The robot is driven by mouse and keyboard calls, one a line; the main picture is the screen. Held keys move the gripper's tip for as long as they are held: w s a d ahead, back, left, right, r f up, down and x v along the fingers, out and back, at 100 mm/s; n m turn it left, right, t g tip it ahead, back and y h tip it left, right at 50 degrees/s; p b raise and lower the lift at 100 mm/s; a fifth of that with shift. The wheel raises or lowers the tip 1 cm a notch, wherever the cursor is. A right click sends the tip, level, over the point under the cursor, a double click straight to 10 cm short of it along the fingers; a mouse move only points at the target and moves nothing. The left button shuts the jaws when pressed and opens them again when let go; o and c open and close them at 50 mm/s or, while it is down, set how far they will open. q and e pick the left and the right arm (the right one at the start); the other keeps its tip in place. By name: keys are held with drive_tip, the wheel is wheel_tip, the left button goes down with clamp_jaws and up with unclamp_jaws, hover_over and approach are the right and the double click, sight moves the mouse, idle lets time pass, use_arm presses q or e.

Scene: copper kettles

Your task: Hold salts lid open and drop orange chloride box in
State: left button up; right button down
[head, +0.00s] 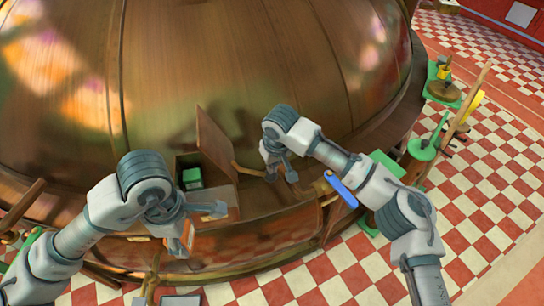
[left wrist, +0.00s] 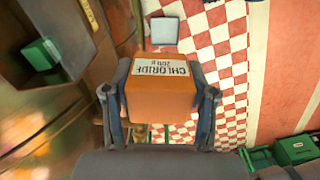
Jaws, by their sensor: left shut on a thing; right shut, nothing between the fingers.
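The orange chloride box (left wrist: 155,98) is gripped between the fingers of my left gripper (left wrist: 160,108). Its label reads CHLORIDE. In the head view my left gripper (head: 196,222) is in front of the open salts box (head: 180,165), and only a sliver of the orange box (head: 187,236) shows below the fingers. The salts lid (head: 215,146) stands raised, a brown panel at the right of the opening. My right gripper (head: 281,174) is shut and empty to the right of the lid, close to a wooden bar (head: 250,171); contact is unclear.
A green box (head: 192,178) sits inside the opening and also shows in the left wrist view (left wrist: 40,53). The big copper kettle (head: 230,65) rises behind. A blue handle (head: 341,190) lies by my right forearm. Checkered floor (head: 480,190) lies beyond the ledge.

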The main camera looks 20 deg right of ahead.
use_arm(q)
drive_tip(key=shift+t, duration=0.7)
drive_tip(key=shift+s+r+p, duration=0.35)
drive_tip(key=shift+r+p, duration=0.75)
drive_tip(key=shift+r, duration=0.95)
drive_tip(key=shift+s+r+p, duration=0.35)
drive_tip(key=shift+r+p, duration=0.75)
drive_tip(key=shift+r, duration=0.9)
drive_tip(key=shift+s+r+p, duration=0.35)
drive_tip(key=shift+r+p, duration=0.75)
drive_tip(key=shift+r, duration=0.95)
wheel_tip(320, 180, up, 11)
drive_tip(key=s+t+p, duration=0.1)
drive_tip(key=s+p, duration=0.1)
drive_tip(key=p, duration=0.4)
drive_tip(key=shift+p, duration=0.35)
drive_tip(key=shift+f, duration=0.15)
drive_tip(key=shift+s, duration=0.1)
